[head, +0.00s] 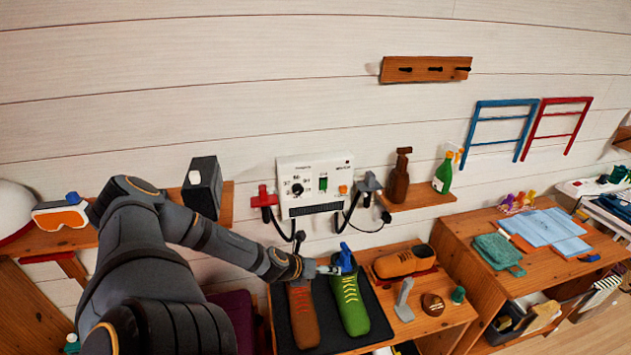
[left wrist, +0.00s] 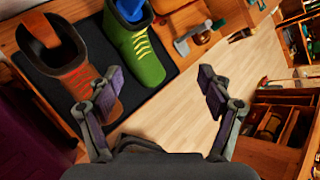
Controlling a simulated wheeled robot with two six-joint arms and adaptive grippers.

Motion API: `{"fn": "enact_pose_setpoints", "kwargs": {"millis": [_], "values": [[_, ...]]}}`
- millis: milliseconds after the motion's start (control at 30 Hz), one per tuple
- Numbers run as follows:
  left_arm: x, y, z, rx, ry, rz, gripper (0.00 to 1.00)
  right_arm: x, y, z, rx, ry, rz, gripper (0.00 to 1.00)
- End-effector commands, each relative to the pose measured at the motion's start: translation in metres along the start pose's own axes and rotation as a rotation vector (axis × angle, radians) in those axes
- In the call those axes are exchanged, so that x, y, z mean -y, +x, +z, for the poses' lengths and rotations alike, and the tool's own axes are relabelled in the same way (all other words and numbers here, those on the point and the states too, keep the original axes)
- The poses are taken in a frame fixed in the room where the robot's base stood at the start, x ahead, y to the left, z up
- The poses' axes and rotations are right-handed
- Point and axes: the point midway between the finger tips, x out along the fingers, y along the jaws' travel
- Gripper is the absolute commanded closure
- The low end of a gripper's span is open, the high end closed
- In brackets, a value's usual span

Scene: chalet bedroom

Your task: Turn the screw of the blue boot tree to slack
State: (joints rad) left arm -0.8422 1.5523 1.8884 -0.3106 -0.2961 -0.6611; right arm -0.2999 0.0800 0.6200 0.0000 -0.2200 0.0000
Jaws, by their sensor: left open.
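The blue boot tree (head: 346,258) stands in the top opening of the green boot (head: 351,308). It also shows at the top edge of the left wrist view (left wrist: 130,9), partly cut off; I cannot make out its screw. My left gripper (head: 331,269) appears right beside the blue boot tree in the head view. In the left wrist view its two fingers (left wrist: 156,82) are spread with nothing between them. I cannot tell whether it touches the tree. My right gripper is not in view.
A brown boot (head: 303,317) stands left of the green boot on a dark mat (head: 330,341). A control panel (head: 315,185) is on the wall.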

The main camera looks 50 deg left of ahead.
Motion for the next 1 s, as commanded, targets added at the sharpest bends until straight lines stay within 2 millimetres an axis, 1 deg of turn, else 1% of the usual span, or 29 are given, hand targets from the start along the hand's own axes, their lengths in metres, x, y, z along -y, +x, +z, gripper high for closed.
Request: {"fn": "enact_pose_setpoints", "kwargs": {"millis": [33, 100, 367, 600, 700, 800, 900, 1000], "values": [[-0.001, -0.002, -0.005, 0.033, -0.095, 0.007, 0.21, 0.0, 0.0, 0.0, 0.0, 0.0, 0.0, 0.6], [-0.002, -0.006, -0.011, 0.08, -0.228, 0.024, 0.21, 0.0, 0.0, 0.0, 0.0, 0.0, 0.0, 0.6], [-0.004, -0.021, -0.039, 0.229, -0.725, 0.098, 0.21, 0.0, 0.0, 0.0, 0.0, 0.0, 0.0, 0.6], [0.005, -0.037, -0.073, 0.32, -1.172, 0.181, 0.21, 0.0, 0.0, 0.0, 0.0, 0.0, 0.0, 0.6], [0.01, -0.043, -0.087, 0.342, -1.323, 0.216, 0.21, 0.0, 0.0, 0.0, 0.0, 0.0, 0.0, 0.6], [0.015, -0.048, -0.097, 0.354, -1.435, 0.244, 0.21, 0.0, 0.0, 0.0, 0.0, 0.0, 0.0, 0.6], [0.019, -0.051, -0.104, 0.36, -1.502, 0.262, 0.21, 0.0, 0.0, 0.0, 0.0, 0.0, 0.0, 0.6], [0.021, -0.053, -0.107, 0.363, -1.533, 0.272, 0.21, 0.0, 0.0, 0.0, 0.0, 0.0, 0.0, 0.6]]}}
